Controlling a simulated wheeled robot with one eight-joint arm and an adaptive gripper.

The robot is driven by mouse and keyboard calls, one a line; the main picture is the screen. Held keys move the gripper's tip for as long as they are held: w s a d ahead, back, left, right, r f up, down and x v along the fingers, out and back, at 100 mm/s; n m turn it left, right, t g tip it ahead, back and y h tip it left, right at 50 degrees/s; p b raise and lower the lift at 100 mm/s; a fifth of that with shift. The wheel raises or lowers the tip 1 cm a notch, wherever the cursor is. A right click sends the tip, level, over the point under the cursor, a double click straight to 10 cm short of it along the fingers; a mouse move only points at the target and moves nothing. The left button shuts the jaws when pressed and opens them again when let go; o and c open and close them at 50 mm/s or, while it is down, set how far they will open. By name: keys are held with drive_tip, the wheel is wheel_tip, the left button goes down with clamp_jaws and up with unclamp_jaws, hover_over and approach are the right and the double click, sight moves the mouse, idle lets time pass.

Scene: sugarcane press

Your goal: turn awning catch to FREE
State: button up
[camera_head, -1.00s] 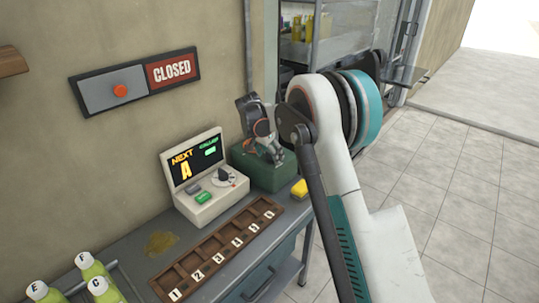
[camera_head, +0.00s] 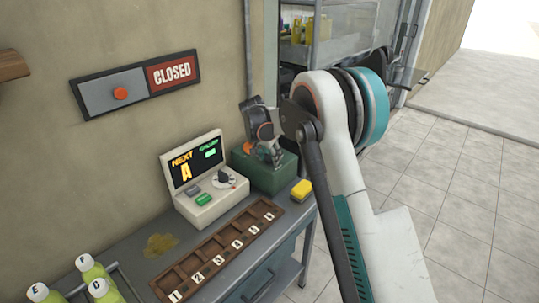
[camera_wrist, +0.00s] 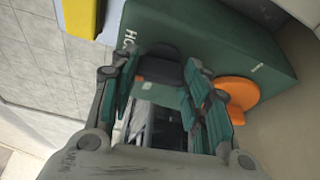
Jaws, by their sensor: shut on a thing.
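The awning catch appears to be the green box (camera_head: 285,178) on the counter, right of the order display. In the wrist view the green box (camera_wrist: 225,30) carries lettering starting "HO" at its left end and a small unreadable label at its right. A dark handle (camera_wrist: 160,62) stands out from it, and an orange disc (camera_wrist: 238,92) sits at the right. My gripper (camera_wrist: 160,82) is shut on the dark handle, one finger on each side. In the head view my gripper (camera_head: 270,150) is over the box and hides part of its top.
The order display (camera_head: 203,180) stands close on the left. A numbered wooden tray (camera_head: 222,250) lies along the counter's front, with a yellow block (camera_head: 301,190) near the right edge. Several labelled bottles (camera_head: 92,270) stand at lower left. A CLOSED sign (camera_head: 135,82) hangs on the wall.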

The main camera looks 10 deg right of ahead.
drive_tip(key=n, duration=0.2)
drive_tip(key=n+y+p, duration=0.1)
drive_tip(key=n, duration=0.1)
drive_tip(key=shift+d+n+t+y, duration=0.2)
drive_tip(key=shift+n+t+y, duration=0.1)
drive_tip(key=shift+t, duration=0.1)
drive_tip(key=n+y, duration=0.1)
drive_tip(key=n, duration=0.2)
drive_tip(key=shift+n+t, duration=0.3)
drive_tip(key=n+y+p, duration=0.1)
drive_tip(key=n+y, duration=0.1)
drive_tip(key=n, duration=0.2)
drive_tip(key=shift+d, duration=0.2)
drive_tip(key=shift+n+g+y, duration=0.4)
drive_tip(key=shift+n+y, duration=0.3)
drive_tip(key=shift+n, duration=1.3)
drive_tip(key=o, duration=1.1)
drive_tip(key=shift+c, duration=0.2)
drive_tip(key=v, duration=1.2)
